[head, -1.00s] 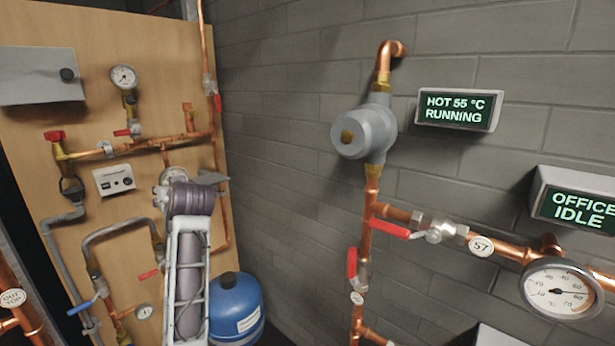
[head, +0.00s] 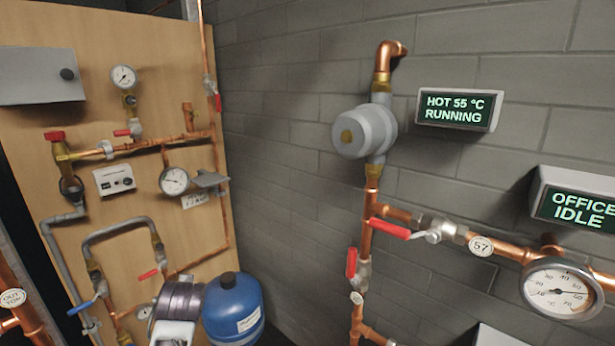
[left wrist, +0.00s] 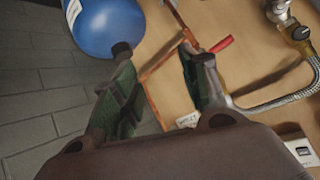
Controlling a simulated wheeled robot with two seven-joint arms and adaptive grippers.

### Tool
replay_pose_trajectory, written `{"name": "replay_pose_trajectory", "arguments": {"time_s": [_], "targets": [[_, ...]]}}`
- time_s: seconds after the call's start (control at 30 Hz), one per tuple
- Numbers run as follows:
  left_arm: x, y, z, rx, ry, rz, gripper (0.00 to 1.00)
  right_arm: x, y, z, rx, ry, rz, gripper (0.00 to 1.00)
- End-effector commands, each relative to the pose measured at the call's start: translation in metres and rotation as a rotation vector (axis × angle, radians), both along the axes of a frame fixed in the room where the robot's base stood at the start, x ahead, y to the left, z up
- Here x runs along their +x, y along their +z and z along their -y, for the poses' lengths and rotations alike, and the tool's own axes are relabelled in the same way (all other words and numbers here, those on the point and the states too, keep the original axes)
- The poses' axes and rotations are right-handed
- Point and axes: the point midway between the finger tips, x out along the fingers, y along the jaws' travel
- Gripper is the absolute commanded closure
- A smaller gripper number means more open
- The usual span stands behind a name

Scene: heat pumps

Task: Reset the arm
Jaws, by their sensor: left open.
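My left arm (head: 178,305) shows at the bottom of the head view, in front of the board and beside the blue tank (head: 233,308); its gripper is out of that view. In the left wrist view my left gripper (left wrist: 160,85) is open, with its two fingers apart and nothing seen between them. The blue tank (left wrist: 105,25) is beyond the left finger, and a red valve handle (left wrist: 221,44) is near the right finger. My right gripper is in neither view.
A wooden board (head: 120,210) carries copper pipes, gauges and valves at left. On the grey block wall (head: 290,130) are a grey pump (head: 364,131), red-handled valves (head: 389,228), a gauge (head: 560,289) and displays reading "HOT 55 °C RUNNING" (head: 458,109) and "OFFICE IDLE" (head: 580,208).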

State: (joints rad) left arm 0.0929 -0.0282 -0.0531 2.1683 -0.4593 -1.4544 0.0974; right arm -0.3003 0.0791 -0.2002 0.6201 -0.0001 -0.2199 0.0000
Motion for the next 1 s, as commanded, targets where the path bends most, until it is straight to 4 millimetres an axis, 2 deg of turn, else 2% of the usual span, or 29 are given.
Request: {"name": "replay_pose_trajectory", "arguments": {"time_s": [0.03, 0.2, 0.5, 0.8, 1.0], "targets": [[-0.009, -0.012, 0.003, -0.006, -0.014, -0.024, 0.56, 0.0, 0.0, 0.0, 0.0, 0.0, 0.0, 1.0], [-0.037, -0.044, 0.013, -0.033, -0.063, -0.095, 0.56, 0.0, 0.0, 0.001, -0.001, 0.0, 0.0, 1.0], [-0.092, -0.094, 0.034, -0.082, -0.152, -0.222, 0.56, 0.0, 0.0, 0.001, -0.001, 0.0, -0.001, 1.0], [-0.154, -0.134, 0.057, -0.143, -0.242, -0.35, 0.56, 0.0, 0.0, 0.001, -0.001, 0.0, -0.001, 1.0], [-0.196, -0.153, 0.073, -0.187, -0.302, -0.43, 0.56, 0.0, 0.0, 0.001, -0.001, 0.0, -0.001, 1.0]]}}
